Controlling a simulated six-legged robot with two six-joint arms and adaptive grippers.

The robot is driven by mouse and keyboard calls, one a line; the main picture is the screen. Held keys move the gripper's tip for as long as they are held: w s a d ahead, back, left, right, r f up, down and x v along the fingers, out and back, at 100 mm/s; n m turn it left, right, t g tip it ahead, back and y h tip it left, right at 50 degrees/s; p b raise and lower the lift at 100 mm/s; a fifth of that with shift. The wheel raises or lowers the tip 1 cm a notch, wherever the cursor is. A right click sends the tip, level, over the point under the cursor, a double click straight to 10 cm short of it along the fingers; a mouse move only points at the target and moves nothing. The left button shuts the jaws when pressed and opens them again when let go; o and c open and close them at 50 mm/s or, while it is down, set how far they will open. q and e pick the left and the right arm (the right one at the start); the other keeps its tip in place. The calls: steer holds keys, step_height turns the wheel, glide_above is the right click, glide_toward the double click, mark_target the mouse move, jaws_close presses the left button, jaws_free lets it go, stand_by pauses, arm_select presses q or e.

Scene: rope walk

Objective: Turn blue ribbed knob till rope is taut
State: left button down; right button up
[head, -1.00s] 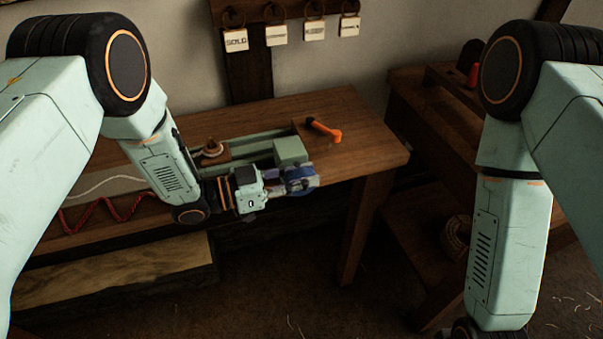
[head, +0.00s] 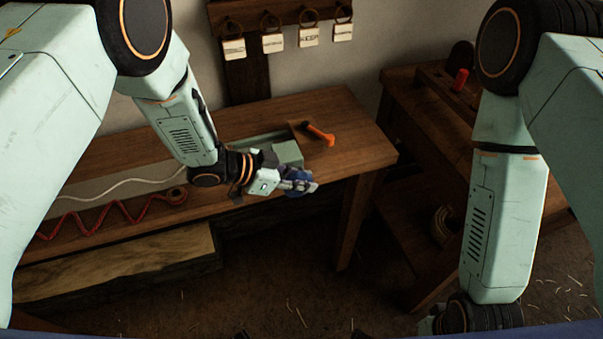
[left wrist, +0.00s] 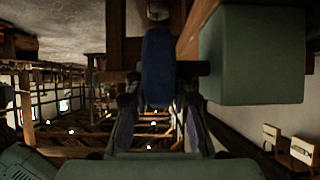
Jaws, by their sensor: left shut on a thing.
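The blue ribbed knob (head: 298,192) sits at the front right of the pale green bench device (head: 288,152). In the left wrist view the knob (left wrist: 158,65) is upright between my finger tips. My left gripper (head: 300,185) is shut on it. The red rope (head: 95,222) lies in slack zigzags on the bench, ending in a small coil. The white rope (head: 125,183) lies in loose waves behind it. My left arm hides part of the device. At the lower edge only part of my right gripper (head: 432,321) shows; its fingers are hidden.
An orange-handled tool (head: 320,134) lies on the wooden bench (head: 355,125) beside the device. Labelled tags (head: 272,43) hang on the wall. A side table (head: 425,115) with a red object (head: 460,80) stands at right. Open floor lies in front.

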stand_by(0.3)
arm_select(q)
steer(key=c, duration=1.4)
jaws_free()
steer(key=shift+c, duration=0.2)
steer(key=v, duration=1.2)
steer(key=shift+r, duration=0.1)
